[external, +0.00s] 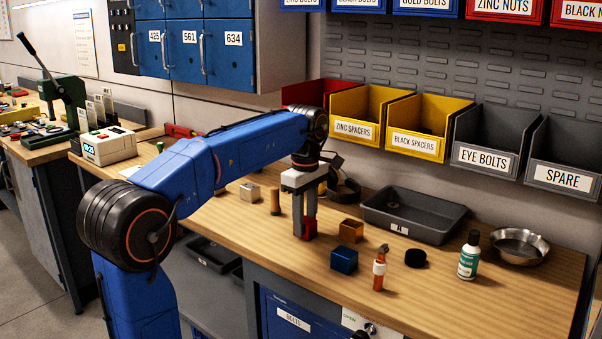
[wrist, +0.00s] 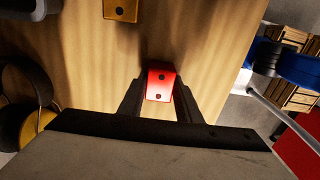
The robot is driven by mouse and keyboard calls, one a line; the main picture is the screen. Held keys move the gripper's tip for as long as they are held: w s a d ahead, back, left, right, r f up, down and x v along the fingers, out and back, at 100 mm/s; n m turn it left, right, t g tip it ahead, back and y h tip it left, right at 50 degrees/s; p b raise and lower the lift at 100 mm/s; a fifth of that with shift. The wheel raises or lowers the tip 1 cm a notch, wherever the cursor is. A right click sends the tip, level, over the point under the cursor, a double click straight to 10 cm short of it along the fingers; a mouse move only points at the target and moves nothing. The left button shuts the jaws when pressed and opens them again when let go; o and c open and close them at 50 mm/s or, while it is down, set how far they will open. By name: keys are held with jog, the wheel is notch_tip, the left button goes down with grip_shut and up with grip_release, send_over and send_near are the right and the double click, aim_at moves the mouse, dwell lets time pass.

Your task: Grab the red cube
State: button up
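The red cube (external: 310,230) is on or just above the wooden bench, partly hidden by my gripper's fingers. In the wrist view the red cube (wrist: 160,84) lies between the two dark fingertips, with a small dark hole on its lit top. My gripper (external: 304,226) points straight down, with a finger on either side of the cube. In the wrist view the fingers of my gripper (wrist: 160,93) meet the cube's sides with no clear gap, so it looks shut on it. I cannot tell whether the cube's underside touches the bench.
An orange cube (external: 351,231) and a blue cube (external: 344,260) stand close on the right.

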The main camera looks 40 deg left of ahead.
jog(key=c, duration=0.5)
jog(key=shift+o, duration=0.2)
jog(key=shift+r, duration=0.1)
